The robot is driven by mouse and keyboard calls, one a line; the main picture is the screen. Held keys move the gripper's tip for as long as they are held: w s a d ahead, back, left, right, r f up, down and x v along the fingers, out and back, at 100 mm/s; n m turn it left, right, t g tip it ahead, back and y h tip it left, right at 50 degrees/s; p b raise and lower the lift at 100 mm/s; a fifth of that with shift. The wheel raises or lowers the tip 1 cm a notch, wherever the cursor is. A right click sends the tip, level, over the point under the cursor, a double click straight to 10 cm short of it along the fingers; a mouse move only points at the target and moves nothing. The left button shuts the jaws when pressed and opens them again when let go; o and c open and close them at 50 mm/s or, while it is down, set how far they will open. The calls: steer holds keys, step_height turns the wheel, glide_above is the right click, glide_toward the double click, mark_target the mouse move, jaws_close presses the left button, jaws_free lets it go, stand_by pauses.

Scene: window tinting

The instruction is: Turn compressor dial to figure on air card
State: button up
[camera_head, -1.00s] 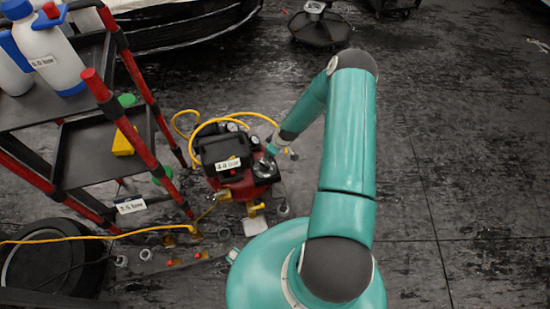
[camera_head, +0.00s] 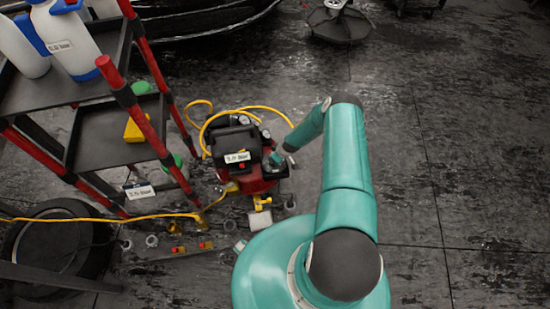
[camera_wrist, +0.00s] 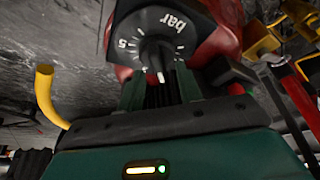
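The red and black compressor (camera_head: 262,180) stands on the floor beside the cart. Its round black dial (camera_wrist: 195,22) fills the top of the wrist view, with white "bar" and "5" on its face and a knob (camera_wrist: 157,52) with a white pointer toward my gripper. My gripper (camera_wrist: 158,88) is right at the knob, fingers on either side of its lower end; whether they press on it I cannot tell. In the head view my gripper (camera_head: 277,158) is at the compressor's right side. White cards are on the compressor (camera_head: 237,157) and cart (camera_head: 139,191); their figures are blurred.
A red-posted cart (camera_head: 95,150) with bottles (camera_head: 70,40) stands at the left. A yellow hose (camera_head: 110,219) crosses the floor past a tyre (camera_head: 50,245). Small fittings lie near the compressor.

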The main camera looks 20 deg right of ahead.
steer(key=shift+x, duration=0.85)
jaws_close()
steer(key=shift+m, duration=0.5)
steer(key=m+h, duration=0.2)
steer(key=m, duration=0.2)
steer(key=shift+a+m, duration=0.15)
steer(key=shift+m, duration=0.15)
steer(key=m+h, duration=0.2)
steer(key=m, duration=0.2)
steer(key=shift+m, duration=0.4)
